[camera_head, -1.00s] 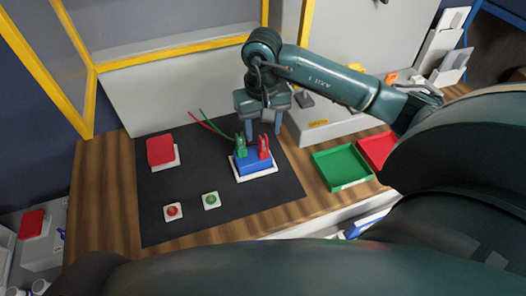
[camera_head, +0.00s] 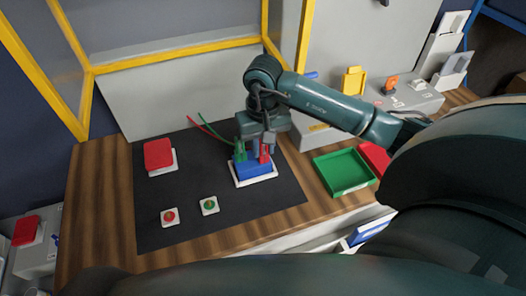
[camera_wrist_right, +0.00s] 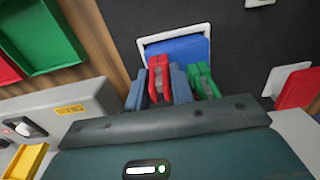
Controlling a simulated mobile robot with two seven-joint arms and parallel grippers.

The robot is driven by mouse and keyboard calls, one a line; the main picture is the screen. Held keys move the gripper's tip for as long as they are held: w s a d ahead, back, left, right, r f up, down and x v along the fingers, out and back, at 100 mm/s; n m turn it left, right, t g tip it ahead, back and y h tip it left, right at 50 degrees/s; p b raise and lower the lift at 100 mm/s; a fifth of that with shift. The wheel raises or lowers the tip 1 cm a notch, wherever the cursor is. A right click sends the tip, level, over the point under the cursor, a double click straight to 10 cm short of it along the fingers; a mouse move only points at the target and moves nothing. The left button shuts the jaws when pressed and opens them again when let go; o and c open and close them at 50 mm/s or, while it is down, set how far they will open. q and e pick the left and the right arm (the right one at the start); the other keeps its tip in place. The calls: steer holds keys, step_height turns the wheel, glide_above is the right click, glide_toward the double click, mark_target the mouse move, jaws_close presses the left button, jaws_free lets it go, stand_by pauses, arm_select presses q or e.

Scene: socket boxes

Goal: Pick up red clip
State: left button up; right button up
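The red clip (camera_head: 264,153) stands on the blue block (camera_head: 254,170), beside the green clip (camera_head: 240,153). In the right wrist view the red clip (camera_wrist_right: 159,76) sits between the two blue-grey fingers of my right gripper (camera_wrist_right: 160,84). One finger is on each side, the right one between the red and green clips (camera_wrist_right: 203,80). The fingers look very close to the red clip; whether they press on it cannot be told. In the head view my right gripper (camera_head: 264,148) is lowered over the block and partly hides the clips. My left gripper is not in view.
A green tray (camera_head: 345,172) and a red tray (camera_head: 376,158) lie right of the black mat (camera_head: 200,238). Red and green wires (camera_head: 208,128) run behind the green clip. A red-topped box (camera_head: 158,155) and two small buttons (camera_head: 169,216) (camera_head: 209,205) are on the mat.

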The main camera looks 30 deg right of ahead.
steer(key=c, duration=0.4)
step_height(320, 180, up, 10)
steer(key=shift+r+b, duration=0.1)
steer(key=shift+b, duration=0.4)
steer(key=shift+b, duration=0.35)
